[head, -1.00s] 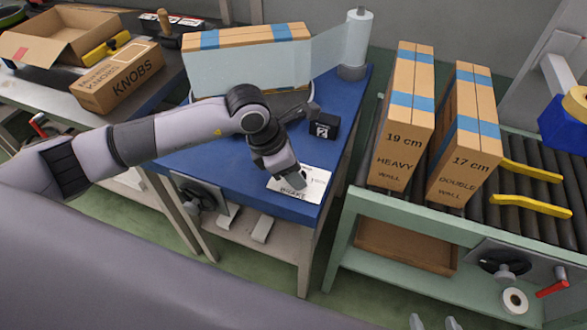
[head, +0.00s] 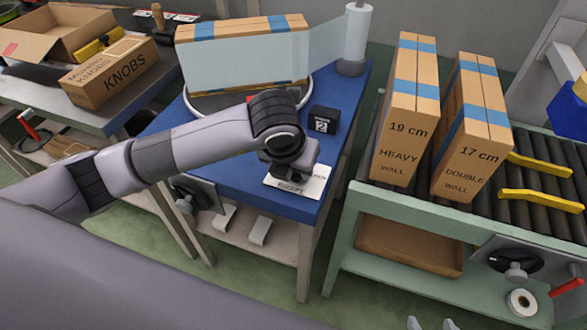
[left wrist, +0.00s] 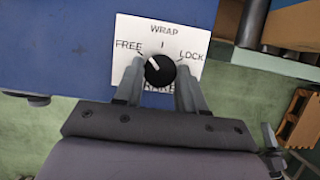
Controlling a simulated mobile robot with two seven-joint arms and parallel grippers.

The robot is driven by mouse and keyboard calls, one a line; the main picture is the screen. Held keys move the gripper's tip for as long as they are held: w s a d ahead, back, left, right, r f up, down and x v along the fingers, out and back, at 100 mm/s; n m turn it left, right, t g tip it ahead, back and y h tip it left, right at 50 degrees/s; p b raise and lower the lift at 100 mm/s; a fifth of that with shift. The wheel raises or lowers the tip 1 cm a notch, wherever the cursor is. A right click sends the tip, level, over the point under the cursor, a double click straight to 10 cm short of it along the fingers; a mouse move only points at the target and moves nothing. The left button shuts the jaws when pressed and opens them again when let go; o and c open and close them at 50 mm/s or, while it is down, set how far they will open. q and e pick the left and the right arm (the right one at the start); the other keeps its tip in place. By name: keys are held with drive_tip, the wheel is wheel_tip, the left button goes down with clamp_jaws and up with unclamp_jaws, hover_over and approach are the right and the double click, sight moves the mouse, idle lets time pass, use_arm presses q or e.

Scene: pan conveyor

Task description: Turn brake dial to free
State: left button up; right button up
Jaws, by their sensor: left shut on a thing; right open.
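The brake dial (left wrist: 160,70) is a round black knob on a white plate (left wrist: 193,42) marked WRAP, FREE and LOCK. Its white pointer slants up and left, between the WRAP tick and FREE. My left gripper (left wrist: 158,78) is shut on the dial, one finger on each side, partly covering the lettering below. In the head view the plate (head: 312,186) lies on the blue table top; my left wrist hides the dial and fingertips there. My right gripper (head: 432,323) shows only as two separate grey tips at the bottom edge, open and empty.
The blue table (head: 235,190) carries a film-wrapped carton (head: 245,55), a film roll (head: 357,35) and a small black box (head: 323,119). Tall cartons (head: 405,120) stand on the roller conveyor (head: 560,160) at right. A KNOBS box (head: 120,75) sits at left.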

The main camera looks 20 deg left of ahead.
use_arm(q)
drive_tip(key=shift+d+n+y+b, duration=0.1)
drive_tip(key=shift+n+y+b, duration=0.45)
drive_tip(key=shift+n, duration=0.95)
drive_tip(key=o, duration=1)
drive_tip(key=shift+o, duration=0.2)
drive_tip(key=v, duration=0.7)
drive_tip(key=shift+d+r, duration=0.1)
drive_tip(key=shift+r, duration=0.05)
